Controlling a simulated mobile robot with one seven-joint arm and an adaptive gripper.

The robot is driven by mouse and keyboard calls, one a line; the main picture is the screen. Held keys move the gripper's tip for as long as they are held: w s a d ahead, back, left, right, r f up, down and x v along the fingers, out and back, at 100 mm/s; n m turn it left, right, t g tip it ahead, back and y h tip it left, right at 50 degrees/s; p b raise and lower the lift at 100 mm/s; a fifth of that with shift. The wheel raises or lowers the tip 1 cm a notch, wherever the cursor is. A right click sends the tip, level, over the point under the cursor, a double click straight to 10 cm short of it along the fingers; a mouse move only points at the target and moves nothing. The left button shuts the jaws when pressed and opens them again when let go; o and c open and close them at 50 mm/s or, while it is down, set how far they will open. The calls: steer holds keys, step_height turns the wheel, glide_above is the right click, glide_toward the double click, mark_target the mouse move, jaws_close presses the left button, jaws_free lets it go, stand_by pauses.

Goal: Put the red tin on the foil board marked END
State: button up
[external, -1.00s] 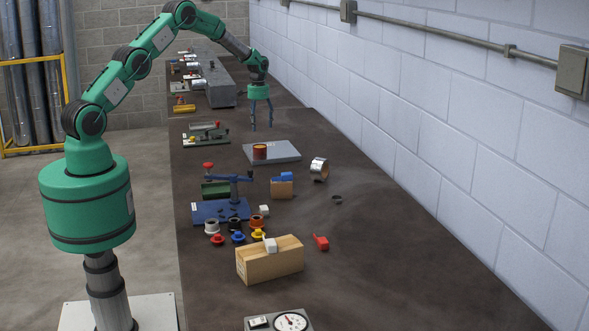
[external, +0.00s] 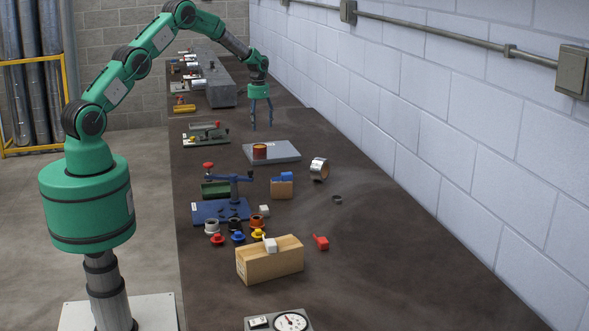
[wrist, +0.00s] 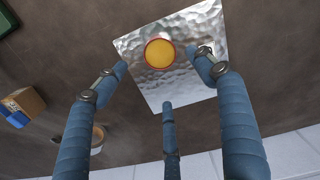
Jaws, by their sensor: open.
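The red tin (external: 260,152), with a dark red side in the external view, stands upright on the left part of the grey foil board (external: 286,153). In the wrist view the tin (wrist: 160,53) shows from above as a yellow-orange disc with a red rim, on the crinkled silver foil board (wrist: 152,88). No END lettering can be read on the board. My gripper (external: 262,128) hangs fingers down above and behind the board, clear of the tin. Its blue fingers, spread and empty, also show in the wrist view (wrist: 165,76).
A silver tape roll (external: 319,169) and a brown block with a blue top (external: 282,188) stand in front of the board. The bench right of the board is clear up to the wall.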

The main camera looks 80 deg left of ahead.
steer(key=d+r+m+t, duration=0.1)
steer(key=d+r, duration=1.2)
steer(key=r, duration=0.4)
steer(key=s+d+r+m+t, duration=0.1)
steer(key=s+d+r, duration=0.4)
steer(key=d+r, duration=0.25)
steer(key=s+d+r, duration=0.4)
steer(key=d+r, duration=0.3)
steer(key=d, duration=0.2)
steer(key=s+d+r+m+t, duration=0.1)
steer(key=s+d+r, duration=0.3)
steer(key=s+d, duration=0.35)
steer(key=s+d+r+t, duration=0.1)
steer(key=s+d+r, duration=0.3)
steer(key=s+d, duration=0.4)
steer(key=s+d+f, duration=0.1)
steer(key=s+d, duration=0.2)
steer(key=s, duration=0.6)
steer(key=s+d+f+m+t, duration=0.1)
steer(key=s+d, duration=0.3)
steer(key=s, duration=0.5)
steer(key=shift+s+f+m+t, duration=0.15)
steer(key=shift+f+m+t, duration=0.15)
steer(key=shift+f, duration=0.2)
step_height(320, 180, down, 8)
steer(key=b, duration=0.8)
steer(key=shift+r, duration=0.15)
